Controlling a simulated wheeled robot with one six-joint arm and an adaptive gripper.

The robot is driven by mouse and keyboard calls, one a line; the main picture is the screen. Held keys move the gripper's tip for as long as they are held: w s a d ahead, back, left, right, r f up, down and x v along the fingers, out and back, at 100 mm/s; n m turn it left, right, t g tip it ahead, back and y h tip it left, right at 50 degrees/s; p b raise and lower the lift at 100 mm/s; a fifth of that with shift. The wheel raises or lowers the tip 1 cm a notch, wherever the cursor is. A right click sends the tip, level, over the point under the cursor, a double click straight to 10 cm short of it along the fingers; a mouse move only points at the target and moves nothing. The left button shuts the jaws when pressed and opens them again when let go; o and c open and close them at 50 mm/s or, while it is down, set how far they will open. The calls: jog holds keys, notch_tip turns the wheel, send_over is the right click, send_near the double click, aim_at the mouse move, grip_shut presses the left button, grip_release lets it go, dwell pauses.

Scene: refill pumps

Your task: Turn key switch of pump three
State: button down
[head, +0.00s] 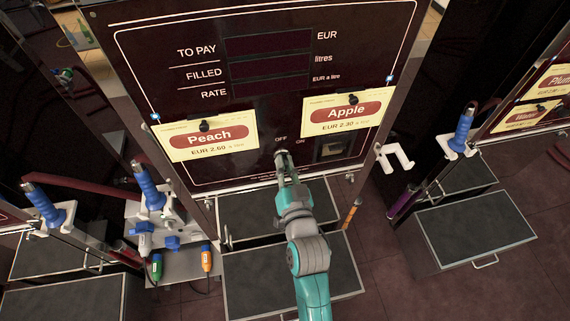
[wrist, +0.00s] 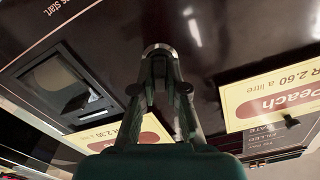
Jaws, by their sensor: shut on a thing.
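The pump (head: 265,110) in front of me has a dark panel with Peach and Apple price cards. Its key switch (head: 281,155) sits low on the panel between the OFF and ON labels, mostly hidden behind my fingertips. My gripper (head: 284,160) reaches up to the panel and is shut on the key switch. In the wrist view my gripper (wrist: 160,62) has both fingers closed in at the round metal key switch (wrist: 159,50). How far the key is turned cannot be seen. No pump number shows.
The Peach card (head: 209,136) is left of the switch and the Apple card (head: 346,112) right. A small square window (head: 332,149) is just right of the switch. Blue-handled nozzles (head: 148,187) stand at left. Grey-topped drawers (head: 290,282) lie below my arm.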

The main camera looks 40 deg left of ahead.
jog(key=shift+n, duration=2.1)
jog(key=c, duration=1.2)
grip_release()
jog(key=v, duration=1.2)
